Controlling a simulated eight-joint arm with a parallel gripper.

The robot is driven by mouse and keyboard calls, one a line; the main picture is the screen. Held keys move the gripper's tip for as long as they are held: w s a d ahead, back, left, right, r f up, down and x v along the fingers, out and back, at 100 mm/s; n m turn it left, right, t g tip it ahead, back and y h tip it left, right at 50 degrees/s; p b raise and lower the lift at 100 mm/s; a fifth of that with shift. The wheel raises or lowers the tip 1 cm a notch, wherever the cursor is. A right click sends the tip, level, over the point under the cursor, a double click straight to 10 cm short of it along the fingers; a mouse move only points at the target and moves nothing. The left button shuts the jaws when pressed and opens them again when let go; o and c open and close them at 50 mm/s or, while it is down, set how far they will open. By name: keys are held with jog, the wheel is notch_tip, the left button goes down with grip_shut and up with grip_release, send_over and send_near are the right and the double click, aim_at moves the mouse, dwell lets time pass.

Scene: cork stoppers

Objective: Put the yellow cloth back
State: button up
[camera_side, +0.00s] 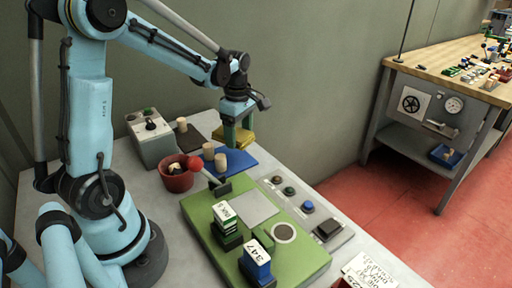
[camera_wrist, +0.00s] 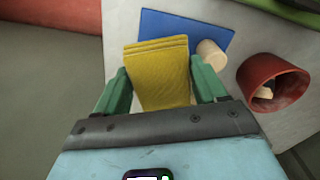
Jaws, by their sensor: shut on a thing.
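The folded yellow cloth (camera_side: 243,139) is in my gripper (camera_side: 238,128), near the far edge of the blue mat (camera_side: 240,164). In the wrist view the cloth (camera_wrist: 158,70) lies between the two green fingers (camera_wrist: 163,82), and my gripper is shut on it. There the cloth covers part of the edge of the blue mat (camera_wrist: 180,22). I cannot tell whether the cloth touches the surface below or hangs just above it.
Corks (camera_side: 221,163) stand on and by the blue mat, one close to the cloth in the wrist view (camera_wrist: 211,54). A red cup (camera_side: 177,181) with a cork inside, a dark mat (camera_side: 196,137), a grey switch box (camera_side: 152,140) and a green board (camera_side: 300,262) are nearby.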

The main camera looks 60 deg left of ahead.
aim_at(240, 134)
jog(key=shift+f, duration=0.45)
jog(key=o, duration=1.4)
jog(key=shift+r, duration=0.1)
notch_tip(240, 134, up, 12)
jog(key=s+d+f+m+t, duration=0.2)
jog(key=d+m, duration=0.5)
jog(key=m, duration=0.4)
jog(key=s+d+f+m+t, duration=0.2)
jog(key=s+d+m+t, duration=0.3)
jog(key=m, duration=0.6)
jog(key=shift+d+m, duration=0.3)
jog(key=shift+d, duration=1.1)
